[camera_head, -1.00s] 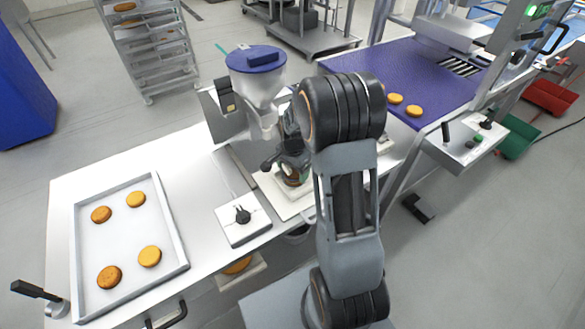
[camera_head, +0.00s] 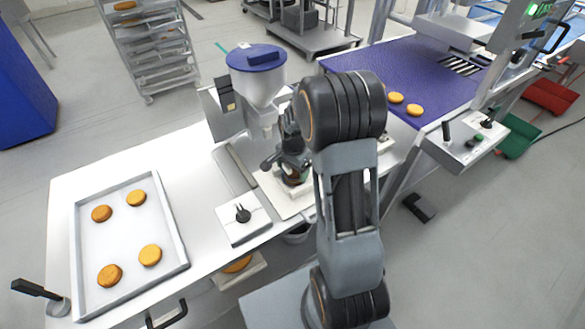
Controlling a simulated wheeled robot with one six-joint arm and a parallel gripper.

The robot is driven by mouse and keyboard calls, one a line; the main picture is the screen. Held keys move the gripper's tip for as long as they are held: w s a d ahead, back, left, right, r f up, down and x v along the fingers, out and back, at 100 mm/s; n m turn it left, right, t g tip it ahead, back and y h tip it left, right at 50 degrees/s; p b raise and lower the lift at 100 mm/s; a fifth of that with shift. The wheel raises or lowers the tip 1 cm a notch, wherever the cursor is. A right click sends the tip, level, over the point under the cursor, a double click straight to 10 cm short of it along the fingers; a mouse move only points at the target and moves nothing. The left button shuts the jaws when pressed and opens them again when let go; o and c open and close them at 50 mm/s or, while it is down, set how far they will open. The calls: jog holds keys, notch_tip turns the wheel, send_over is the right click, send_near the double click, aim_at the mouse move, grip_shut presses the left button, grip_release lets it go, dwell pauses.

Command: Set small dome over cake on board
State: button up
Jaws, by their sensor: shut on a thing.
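My gripper (camera_head: 292,174) is low over a pale board (camera_head: 268,186) under the blue-lidded hopper. It is shut on a small brown round thing, which I take for the small dome (camera_head: 293,180). Only a sliver of it shows between the dark fingers. The cake on the board cannot be made out; my gripper and arm cover that spot. I cannot tell whether the dome touches anything below it.
The hopper (camera_head: 257,80) stands close behind my gripper. A tray (camera_head: 184,258) with several golden rounds lies at left. A small knob box (camera_head: 243,225) sits at the table's front.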

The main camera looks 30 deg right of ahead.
jog(key=shift+f, duration=0.25)
jog(key=o, duration=0.7)
jog(key=shift+r, duration=0.1)
jog(key=shift+r+p, duration=2.35)
jog(key=shift+r, duration=1.1)
